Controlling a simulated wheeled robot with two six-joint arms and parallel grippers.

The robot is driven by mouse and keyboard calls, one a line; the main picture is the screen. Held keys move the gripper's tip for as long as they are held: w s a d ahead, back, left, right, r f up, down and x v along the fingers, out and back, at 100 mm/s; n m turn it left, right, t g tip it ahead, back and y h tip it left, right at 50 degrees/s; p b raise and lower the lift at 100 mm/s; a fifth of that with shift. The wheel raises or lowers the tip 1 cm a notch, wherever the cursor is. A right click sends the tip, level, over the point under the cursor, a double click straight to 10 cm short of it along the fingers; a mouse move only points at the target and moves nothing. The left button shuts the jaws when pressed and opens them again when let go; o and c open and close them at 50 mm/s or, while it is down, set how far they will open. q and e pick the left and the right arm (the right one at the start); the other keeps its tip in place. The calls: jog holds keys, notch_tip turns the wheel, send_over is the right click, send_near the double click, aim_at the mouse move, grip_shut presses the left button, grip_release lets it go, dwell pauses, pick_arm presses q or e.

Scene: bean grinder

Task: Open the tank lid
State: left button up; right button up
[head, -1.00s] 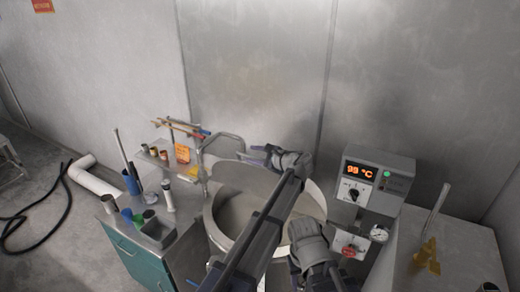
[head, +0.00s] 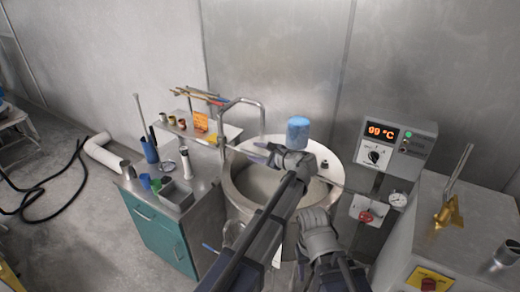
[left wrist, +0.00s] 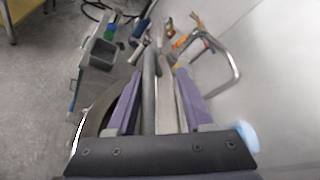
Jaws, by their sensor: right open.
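The tank (head: 236,208) stands in the middle of the head view. Its round top shows a pale inside (head: 262,184). A light lid section (head: 333,163) lies at its back, carrying a blue canister (head: 298,131). My left gripper (head: 258,151) is above the tank's back left and points left. In the left wrist view its purple fingers (left wrist: 157,105) are apart, with grey bars (left wrist: 149,92) between them; whether they touch is unclear. My right gripper (head: 303,268) is open, low in front of the tank; its fingers are mostly hidden by my arms.
A bent pipe rail (head: 244,101) rises behind the tank's left. A teal cabinet (head: 160,238) with cups stands left. A grey unit (head: 440,245) is farther right.

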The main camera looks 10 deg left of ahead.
pick_arm(q)
jog(key=shift+s+a+f, duration=0.1)
jog(key=shift+s+f, duration=0.15)
jog(key=shift+f, duration=0.05)
